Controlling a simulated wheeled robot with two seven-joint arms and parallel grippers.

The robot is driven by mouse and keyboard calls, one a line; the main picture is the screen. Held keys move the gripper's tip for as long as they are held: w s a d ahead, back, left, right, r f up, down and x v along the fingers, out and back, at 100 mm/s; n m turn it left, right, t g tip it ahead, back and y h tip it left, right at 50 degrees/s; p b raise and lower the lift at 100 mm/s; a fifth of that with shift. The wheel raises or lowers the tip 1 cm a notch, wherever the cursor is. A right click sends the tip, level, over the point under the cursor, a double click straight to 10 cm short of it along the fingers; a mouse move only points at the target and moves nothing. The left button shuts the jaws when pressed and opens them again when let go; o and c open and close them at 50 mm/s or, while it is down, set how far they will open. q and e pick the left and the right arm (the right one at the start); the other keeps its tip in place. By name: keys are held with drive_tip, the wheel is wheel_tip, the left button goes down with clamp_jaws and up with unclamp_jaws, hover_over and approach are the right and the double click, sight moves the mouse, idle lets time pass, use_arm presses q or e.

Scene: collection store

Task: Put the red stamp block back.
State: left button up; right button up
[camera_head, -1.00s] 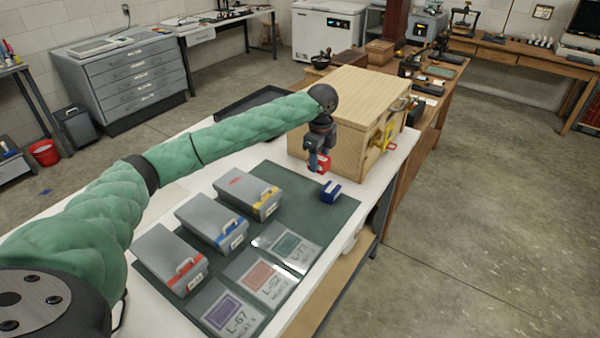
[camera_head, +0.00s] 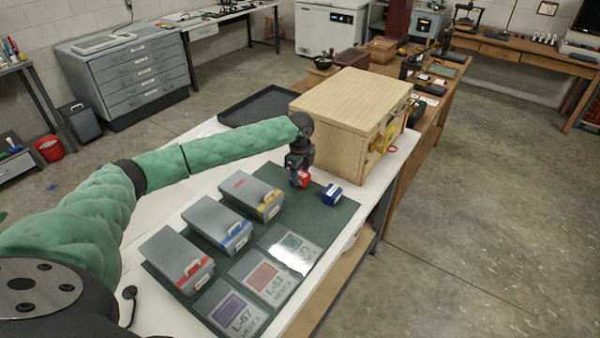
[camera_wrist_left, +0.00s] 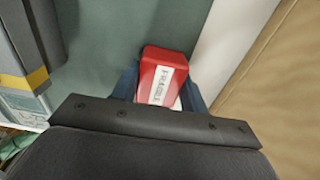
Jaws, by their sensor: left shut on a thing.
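The red stamp block (camera_head: 304,179) is in my left gripper (camera_head: 300,178), over the far end of the dark green mat (camera_head: 318,240), near the wooden cabinet. In the left wrist view the red block (camera_wrist_left: 162,80), with a white printed label, sits between the blue fingers of my left gripper (camera_wrist_left: 160,88), which are shut on it. I cannot tell whether the block touches the mat. A blue stamp block (camera_head: 332,195) stands on the mat just right of the gripper. My right gripper is not in view.
Grey boxes with yellow (camera_head: 252,192), blue (camera_head: 217,225) and red (camera_head: 177,257) bands stand on the mat, beside several printed cards (camera_head: 266,277). The wooden cabinet (camera_head: 345,120) stands close behind the gripper. A black tray (camera_head: 258,106) lies at the back left.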

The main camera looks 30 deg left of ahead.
sight(300, 173)
use_arm(q)
drive_tip(key=shift+f, duration=0.2)
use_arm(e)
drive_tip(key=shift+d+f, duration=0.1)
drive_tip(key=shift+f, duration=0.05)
use_arm(q)
drive_tip(key=o, duration=0.8)
drive_tip(key=shift+r, duration=0.2)
drive_tip(key=shift+r+b, duration=0.3)
drive_tip(key=shift+b, duration=0.05)
wheel_tip(300, 173, up, 10)
drive_tip(key=b, duration=0.3)
drive_tip(key=shift+b, duration=0.35)
drive_tip(key=shift+r, duration=0.65)
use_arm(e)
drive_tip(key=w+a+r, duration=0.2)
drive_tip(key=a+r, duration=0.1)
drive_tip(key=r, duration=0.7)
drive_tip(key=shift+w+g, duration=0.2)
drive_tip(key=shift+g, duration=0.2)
